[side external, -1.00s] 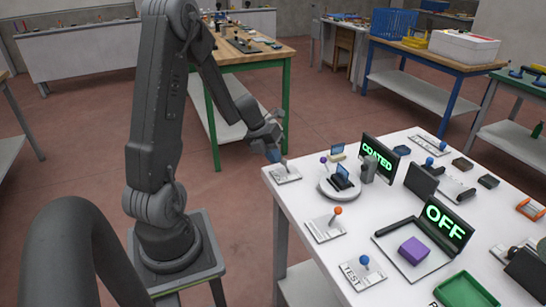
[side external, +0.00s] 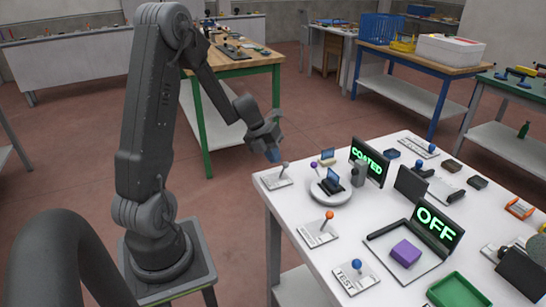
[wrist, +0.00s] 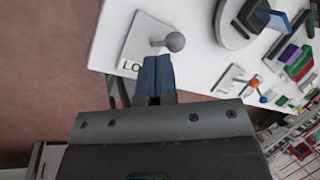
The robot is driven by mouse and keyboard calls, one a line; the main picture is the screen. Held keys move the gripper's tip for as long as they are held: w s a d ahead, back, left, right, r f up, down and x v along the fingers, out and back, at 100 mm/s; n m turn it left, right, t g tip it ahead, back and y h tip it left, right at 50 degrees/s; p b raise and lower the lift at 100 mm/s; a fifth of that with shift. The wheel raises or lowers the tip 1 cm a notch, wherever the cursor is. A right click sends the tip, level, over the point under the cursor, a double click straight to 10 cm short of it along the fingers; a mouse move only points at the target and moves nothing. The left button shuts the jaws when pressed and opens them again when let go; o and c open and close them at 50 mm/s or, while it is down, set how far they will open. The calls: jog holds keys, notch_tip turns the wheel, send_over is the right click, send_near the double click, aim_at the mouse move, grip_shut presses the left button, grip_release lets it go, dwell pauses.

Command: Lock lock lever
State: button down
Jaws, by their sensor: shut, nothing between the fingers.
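The lock lever is a grey-knobbed lever (wrist: 174,41) on a light plate (wrist: 140,42) whose label is partly hidden and starts with "LO" in the wrist view. In the side view the plate (side external: 272,182) lies at the table's near left corner, with the lever (side external: 283,168) standing on it. My gripper (side external: 274,156) is just above and beside the lever knob. In the wrist view its blue fingertips (wrist: 157,75) are together and empty, close below the knob. I cannot tell whether they touch the knob.
A round turntable (side external: 331,190) with a dark fixture stands right of the lever. An orange-knobbed lever (side external: 329,216) and a blue-knobbed TEST lever (side external: 357,265) are nearer the front. Screens read COATED (side external: 369,160) and OFF (side external: 437,226). Floor lies open left of the table.

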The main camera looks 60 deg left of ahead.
jog(key=shift+r, duration=0.65)
jog(key=shift+s+a, duration=0.1)
jog(key=w+a+r, duration=0.1)
jog(key=a+r, duration=0.3)
jog(key=r, duration=0.7)
jog(key=shift+w, duration=0.35)
